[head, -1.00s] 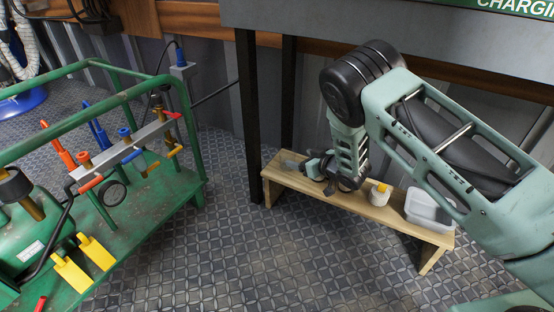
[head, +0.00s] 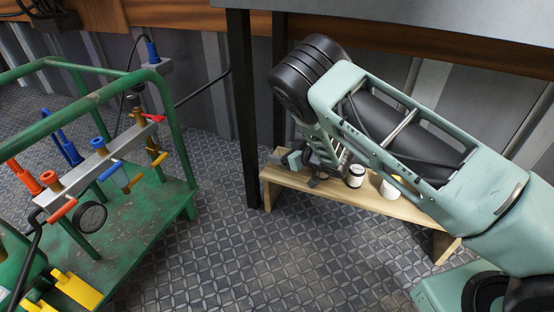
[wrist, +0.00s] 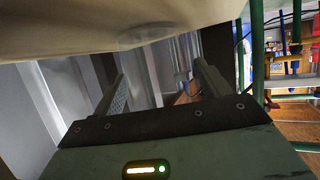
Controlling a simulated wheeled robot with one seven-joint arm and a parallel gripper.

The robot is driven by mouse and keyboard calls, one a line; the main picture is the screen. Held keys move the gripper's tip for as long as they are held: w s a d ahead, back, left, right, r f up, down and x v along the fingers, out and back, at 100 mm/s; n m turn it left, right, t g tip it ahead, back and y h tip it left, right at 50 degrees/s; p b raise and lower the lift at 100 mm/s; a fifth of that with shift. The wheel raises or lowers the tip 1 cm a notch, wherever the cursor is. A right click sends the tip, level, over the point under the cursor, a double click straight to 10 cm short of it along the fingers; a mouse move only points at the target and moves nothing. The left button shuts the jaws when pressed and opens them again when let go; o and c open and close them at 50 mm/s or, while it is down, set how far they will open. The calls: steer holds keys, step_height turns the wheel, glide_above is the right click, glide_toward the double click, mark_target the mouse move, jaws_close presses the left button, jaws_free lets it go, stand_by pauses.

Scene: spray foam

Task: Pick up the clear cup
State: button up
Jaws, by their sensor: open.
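In the wrist view, a faint see-through round shape, seemingly the clear cup (wrist: 150,38), shows against the pale wooden bench surface at the top. It lies beyond and between the two fingers of my gripper (wrist: 160,85). The fingers are apart, and I see nothing clamped between them. The cup's full outline is hard to make out. In the head view, my gripper (head: 288,158) is low at the left end of the small wooden bench (head: 410,212). I cannot pick out the cup there.
A white jar with a dark band (head: 355,175) and a white pot (head: 390,187) stand on the bench right of my gripper. A dark table leg (head: 243,110) stands close to the bench's left end. A green cart (head: 140,215) is at left. The floor between is clear.

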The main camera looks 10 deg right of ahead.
steer(key=shift+w, duration=0.1)
steer(key=c, duration=1.1)
steer(key=shift+o, duration=0.2)
